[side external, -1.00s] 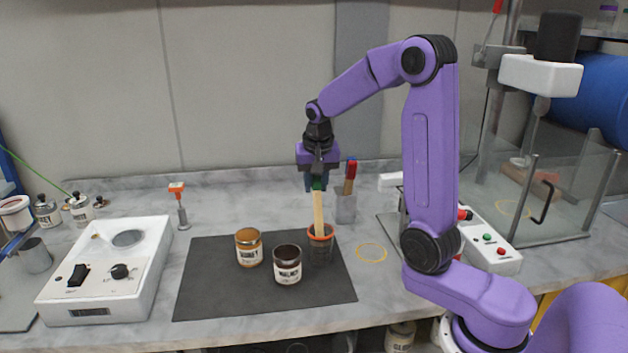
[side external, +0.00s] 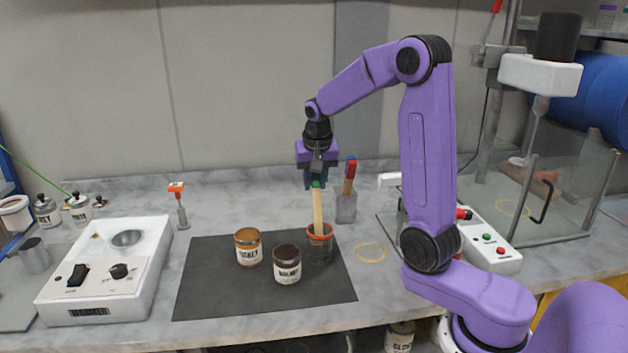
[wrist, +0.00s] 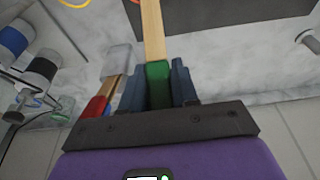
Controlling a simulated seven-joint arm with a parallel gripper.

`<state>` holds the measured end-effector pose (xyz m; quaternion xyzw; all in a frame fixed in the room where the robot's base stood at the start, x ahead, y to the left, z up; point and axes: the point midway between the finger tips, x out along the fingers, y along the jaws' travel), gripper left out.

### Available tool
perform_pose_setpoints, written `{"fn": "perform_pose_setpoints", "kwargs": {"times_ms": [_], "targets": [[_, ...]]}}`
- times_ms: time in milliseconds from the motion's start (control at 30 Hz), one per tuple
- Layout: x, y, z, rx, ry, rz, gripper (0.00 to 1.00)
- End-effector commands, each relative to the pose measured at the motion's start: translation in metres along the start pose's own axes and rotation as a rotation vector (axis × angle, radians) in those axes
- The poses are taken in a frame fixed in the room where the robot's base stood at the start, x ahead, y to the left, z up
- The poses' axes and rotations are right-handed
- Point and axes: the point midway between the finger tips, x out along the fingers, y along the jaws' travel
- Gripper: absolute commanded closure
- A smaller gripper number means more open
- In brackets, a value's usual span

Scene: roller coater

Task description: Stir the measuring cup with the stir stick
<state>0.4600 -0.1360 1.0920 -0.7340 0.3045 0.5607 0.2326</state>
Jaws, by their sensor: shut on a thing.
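My gripper (side external: 317,182) is shut on the green handle end of the wooden stir stick (side external: 318,210). The stick also shows in the wrist view (wrist: 153,32), its green end (wrist: 159,84) between my fingers. The stick is close to upright, and its lower end is inside the measuring cup (side external: 320,252), a dark see-through cup with an orange rim. The cup stands on the right part of the dark mat (side external: 215,296). The tip of the stick inside the cup is hard to make out.
An amber-topped jar (side external: 248,248) and a dark jar (side external: 287,264) stand left of the cup. A holder (side external: 346,208) with red and blue handled tools stands behind it. A yellow ring (side external: 371,252) lies to the right. A white device (side external: 105,275) stands at left.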

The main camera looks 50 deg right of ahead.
Motion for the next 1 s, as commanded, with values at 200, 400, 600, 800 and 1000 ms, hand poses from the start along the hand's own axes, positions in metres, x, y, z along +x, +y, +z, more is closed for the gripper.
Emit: {"fn": "perform_pose_setpoints", "kwargs": {"times_ms": [200,400,600,800,1000], "targets": [[-0.003,0.0,-0.003,0.0,0.002,-0.001,1.0],[-0.014,0.0,-0.012,0.001,0.002,0.0,1.0],[-0.025,-0.001,-0.02,-0.001,0.003,-0.001,1.0],[-0.035,0.0,-0.029,0.001,0.002,-0.001,1.0],[-0.046,0.0,-0.037,0.001,0.002,-0.001,1.0]]}}
